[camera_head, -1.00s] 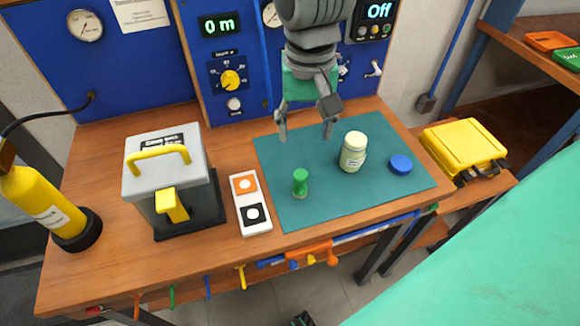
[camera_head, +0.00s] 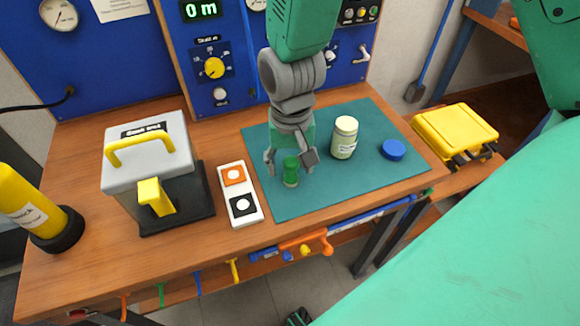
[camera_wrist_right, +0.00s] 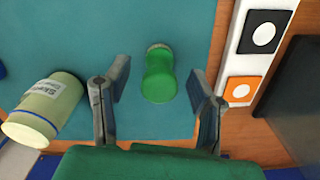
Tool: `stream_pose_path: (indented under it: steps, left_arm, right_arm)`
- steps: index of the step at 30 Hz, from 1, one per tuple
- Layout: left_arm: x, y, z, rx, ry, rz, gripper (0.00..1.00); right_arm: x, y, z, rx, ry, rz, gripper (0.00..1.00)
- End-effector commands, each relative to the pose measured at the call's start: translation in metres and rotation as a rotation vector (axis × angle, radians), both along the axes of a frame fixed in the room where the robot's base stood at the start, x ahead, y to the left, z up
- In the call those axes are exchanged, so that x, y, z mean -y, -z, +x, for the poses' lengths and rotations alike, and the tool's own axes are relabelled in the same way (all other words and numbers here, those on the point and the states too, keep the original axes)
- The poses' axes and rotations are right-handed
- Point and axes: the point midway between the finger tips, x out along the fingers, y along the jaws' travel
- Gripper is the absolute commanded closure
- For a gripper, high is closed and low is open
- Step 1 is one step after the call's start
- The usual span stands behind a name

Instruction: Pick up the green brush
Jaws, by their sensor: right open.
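The green brush (camera_head: 291,171) stands on the teal mat (camera_head: 300,205), near the mat's left side. My right gripper (camera_head: 291,168) is open right at the brush, with a finger to each side of it in the head view. In the right wrist view the brush (camera_wrist_right: 159,75) shows between the two open fingers (camera_wrist_right: 158,92), with clear gaps on both sides. The fingers do not appear to touch it. My left gripper is not in view.
A jar (camera_head: 344,138) and a blue cap (camera_head: 392,150) are on the mat right of the brush. A white two-button box (camera_head: 240,194) lies just left of the mat. A grey box with yellow handle (camera_head: 150,165) stands further left.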

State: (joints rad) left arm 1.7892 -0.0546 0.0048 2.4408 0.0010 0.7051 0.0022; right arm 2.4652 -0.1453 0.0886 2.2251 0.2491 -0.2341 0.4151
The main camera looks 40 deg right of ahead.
Motion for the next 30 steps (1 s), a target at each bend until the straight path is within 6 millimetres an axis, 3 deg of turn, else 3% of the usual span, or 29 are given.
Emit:
stream_pose_path:
  steps: [7, 11, 12, 23, 30]
  left_arm:
    - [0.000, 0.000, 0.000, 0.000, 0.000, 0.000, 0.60]
    - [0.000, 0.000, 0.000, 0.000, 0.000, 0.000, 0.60]
    - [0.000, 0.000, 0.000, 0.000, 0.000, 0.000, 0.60]
    - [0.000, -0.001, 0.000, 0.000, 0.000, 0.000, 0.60]
    - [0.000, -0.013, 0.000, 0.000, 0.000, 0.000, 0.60]
  right_arm:
    - [0.000, 0.001, 0.000, 0.001, 0.000, 0.000, 0.50]
    - [0.000, 0.001, 0.000, 0.001, 0.000, 0.000, 0.95]
    - [0.000, 0.001, 0.000, 0.001, 0.000, 0.000, 1.00]
    - [0.000, -0.004, 0.001, 0.004, 0.000, 0.000, 1.00]
    - [0.000, -0.048, 0.002, 0.008, 0.000, -0.001, 1.00]
